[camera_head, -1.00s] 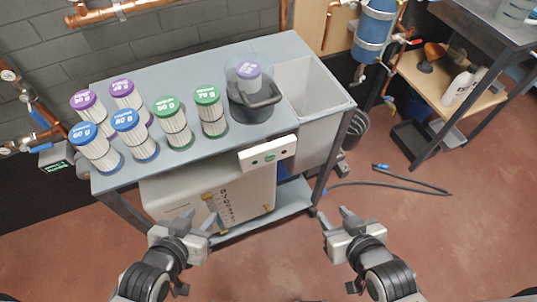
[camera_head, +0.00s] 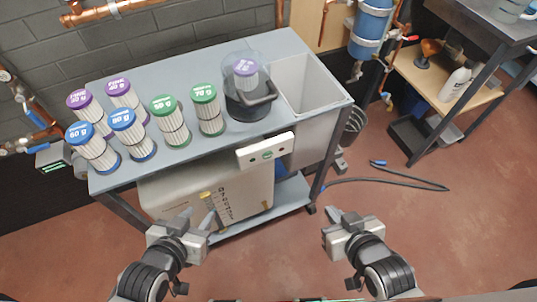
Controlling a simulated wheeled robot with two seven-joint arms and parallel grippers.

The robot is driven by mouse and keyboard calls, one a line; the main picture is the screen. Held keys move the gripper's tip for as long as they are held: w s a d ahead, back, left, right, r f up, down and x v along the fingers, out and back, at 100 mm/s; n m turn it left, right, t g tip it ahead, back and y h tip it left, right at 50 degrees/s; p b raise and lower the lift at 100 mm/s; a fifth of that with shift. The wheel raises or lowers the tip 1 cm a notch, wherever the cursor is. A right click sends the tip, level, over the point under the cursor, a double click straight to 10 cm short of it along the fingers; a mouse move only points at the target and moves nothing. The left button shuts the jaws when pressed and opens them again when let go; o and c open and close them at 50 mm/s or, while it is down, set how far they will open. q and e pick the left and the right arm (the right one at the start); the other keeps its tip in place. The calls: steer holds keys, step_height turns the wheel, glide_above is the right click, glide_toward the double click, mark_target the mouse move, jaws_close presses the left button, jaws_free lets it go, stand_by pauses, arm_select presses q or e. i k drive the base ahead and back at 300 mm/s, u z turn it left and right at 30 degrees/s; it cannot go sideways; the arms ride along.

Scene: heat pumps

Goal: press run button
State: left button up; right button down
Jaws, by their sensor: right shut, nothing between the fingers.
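A white control panel (camera_head: 265,151) is fixed at the front edge of the grey table. A small green button (camera_head: 267,155) shows near its middle, with small dark marks on either side; any lettering is too small to read. My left gripper (camera_head: 198,217) is open and empty, below and left of the panel, in front of the white unit under the table. My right gripper (camera_head: 335,214) is shut and empty, below and right of the panel. Both grippers are apart from the panel.
Several filter cartridges with purple, blue and green caps stand on the grey table (camera_head: 200,68). A clear container (camera_head: 247,105) holds a purple-capped cartridge near a sink basin (camera_head: 308,85). A white unit (camera_head: 160,195) is below.

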mark_target(267, 154)
steer(key=k, duration=1.6)
steer(key=u, duration=0.55)
